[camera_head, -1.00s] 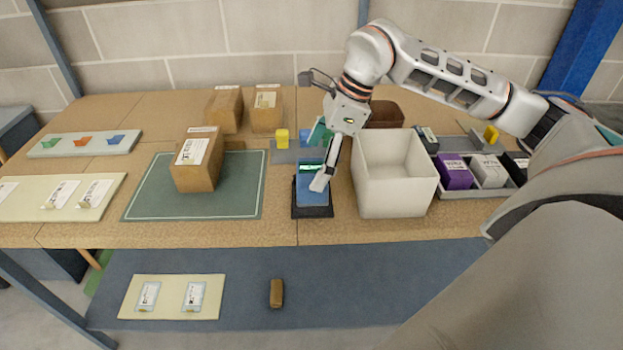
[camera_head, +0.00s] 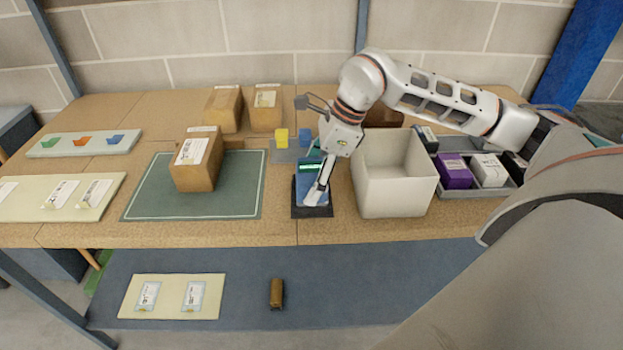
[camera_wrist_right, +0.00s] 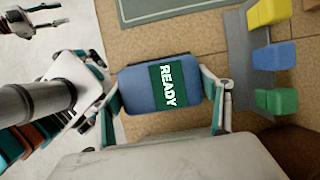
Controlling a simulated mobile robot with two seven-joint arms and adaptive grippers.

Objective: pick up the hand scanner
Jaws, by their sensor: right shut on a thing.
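The hand scanner (camera_head: 304,184) is a blue block with a lit green screen. It is at its dark pad (camera_head: 312,212) near the front middle of the table; I cannot tell whether it is clear of the pad. My right gripper (camera_head: 318,186) reaches down over it and is shut on it. In the right wrist view the scanner (camera_wrist_right: 140,88) sits between the two fingers of the gripper (camera_wrist_right: 164,100), its screen reading READY. The left gripper does not show in the head view.
An open white bin (camera_head: 395,200) stands close to the right of the scanner. A green mat (camera_head: 235,195) with a cardboard box (camera_head: 198,165) lies to the left. Small yellow (camera_head: 282,138) and blue (camera_head: 306,137) blocks are behind. A grey tray with boxes (camera_head: 455,172) is farther right.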

